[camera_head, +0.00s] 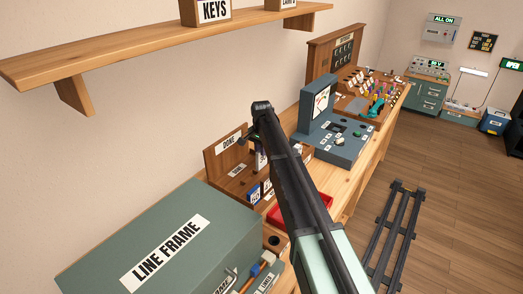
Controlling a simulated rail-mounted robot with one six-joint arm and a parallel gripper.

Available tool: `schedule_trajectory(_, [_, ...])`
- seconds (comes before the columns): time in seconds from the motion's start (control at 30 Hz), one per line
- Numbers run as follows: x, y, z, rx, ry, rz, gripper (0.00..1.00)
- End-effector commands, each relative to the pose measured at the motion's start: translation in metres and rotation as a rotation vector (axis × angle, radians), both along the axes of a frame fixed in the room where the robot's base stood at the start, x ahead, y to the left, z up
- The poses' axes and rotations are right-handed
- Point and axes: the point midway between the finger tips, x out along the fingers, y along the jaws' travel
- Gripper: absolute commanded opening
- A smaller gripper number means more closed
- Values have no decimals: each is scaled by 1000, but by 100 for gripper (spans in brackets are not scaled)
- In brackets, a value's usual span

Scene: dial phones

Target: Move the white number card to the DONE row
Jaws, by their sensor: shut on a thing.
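The wooden card rack (213,165) stands on the bench at the picture's middle, with a DONE sign (229,141) on its back board. My gripper (257,142) is over the rack, just right of the DONE sign, and is mostly hidden by my dark arm. It is shut on a small pale card (260,160), which looks like the white number card; its face is too small to read. Blue-and-white cards (254,193) stand at the rack's front. I cannot tell whether the held card touches the rack.
A green LINE FRAME box (165,240) stands in front of the rack at left. A red tray (288,212) lies partly behind my arm. A blue-grey meter console (345,140) stands beyond the rack. A wooden shelf (150,50) hangs above.

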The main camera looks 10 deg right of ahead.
Motion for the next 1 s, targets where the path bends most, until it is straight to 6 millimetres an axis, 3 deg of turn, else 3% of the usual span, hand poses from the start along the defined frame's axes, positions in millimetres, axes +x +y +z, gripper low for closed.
schedule_trajectory(0.73, [0, 0, -14, 0, 0, 0, 1])
schedule_trajectory(0.77, [0, 0, -14, 0, 0, 0, 18])
schedule_trajectory(0.8, [0, 0, -14, 0, 0, 0, 24])
schedule_trajectory(0.93, [0, 0, -14, 0, 0, 0, 44])
schedule_trajectory(1.0, [0, 0, -14, 0, 0, 0, 46])
